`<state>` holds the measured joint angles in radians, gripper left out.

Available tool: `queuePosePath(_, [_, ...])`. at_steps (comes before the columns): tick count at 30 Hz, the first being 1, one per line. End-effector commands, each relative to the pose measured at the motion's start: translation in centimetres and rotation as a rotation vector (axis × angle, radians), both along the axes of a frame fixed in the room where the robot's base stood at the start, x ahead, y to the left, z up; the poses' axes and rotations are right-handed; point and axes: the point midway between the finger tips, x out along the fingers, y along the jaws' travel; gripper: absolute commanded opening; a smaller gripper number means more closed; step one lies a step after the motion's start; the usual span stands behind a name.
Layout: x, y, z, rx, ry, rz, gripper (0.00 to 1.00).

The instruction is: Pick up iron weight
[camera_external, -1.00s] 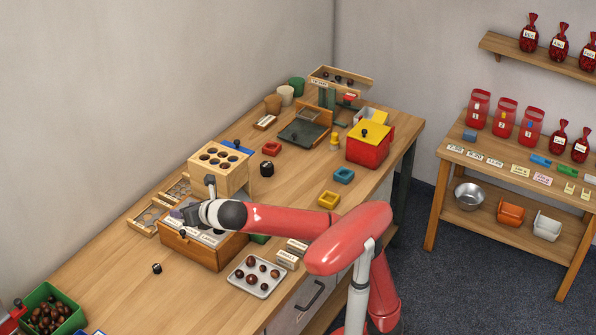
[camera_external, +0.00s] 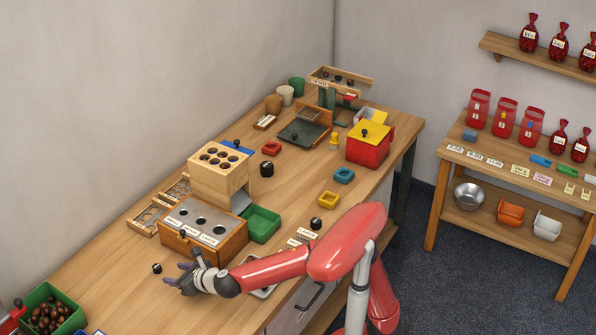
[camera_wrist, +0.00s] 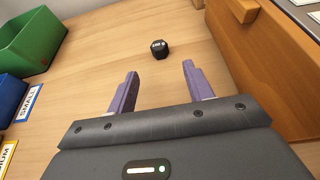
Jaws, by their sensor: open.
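A small black iron weight (camera_external: 157,268) stands on the bare table, left of the wooden box. In the wrist view the weight (camera_wrist: 159,49) is a dark faceted block with pale marks on its top, just beyond the fingertips and roughly centred between them. My gripper (camera_external: 176,275) is low over the table, to the right of the weight in the external view. In the wrist view my gripper (camera_wrist: 160,72) has its two purple fingers apart with nothing between them. I cannot tell the exact fingertip height.
A wooden box (camera_external: 205,253) with a holed grey top stands close by; its front and knob (camera_wrist: 243,10) edge the wrist view's right. A green bin (camera_wrist: 40,42) and blue bin (camera_wrist: 10,95) lie left. Other black weights (camera_external: 267,168) (camera_external: 316,223) stand farther off. Table around the weight is clear.

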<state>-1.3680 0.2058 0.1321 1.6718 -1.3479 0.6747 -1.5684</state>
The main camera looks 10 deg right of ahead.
Motion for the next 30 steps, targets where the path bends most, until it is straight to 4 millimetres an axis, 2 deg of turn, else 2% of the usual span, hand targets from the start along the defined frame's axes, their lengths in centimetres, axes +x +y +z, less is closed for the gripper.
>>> queuePosePath(16, [4.7, 4.8, -1.7, -0.002, 0.001, -0.001, 0.51])
queuePosePath(26, [5.3, 5.3, -1.9, 0.0, 0.0, -0.001, 0.51])
queuePosePath(30, [5.3, 5.3, -1.9, 0.0, 0.0, -0.001, 0.34])
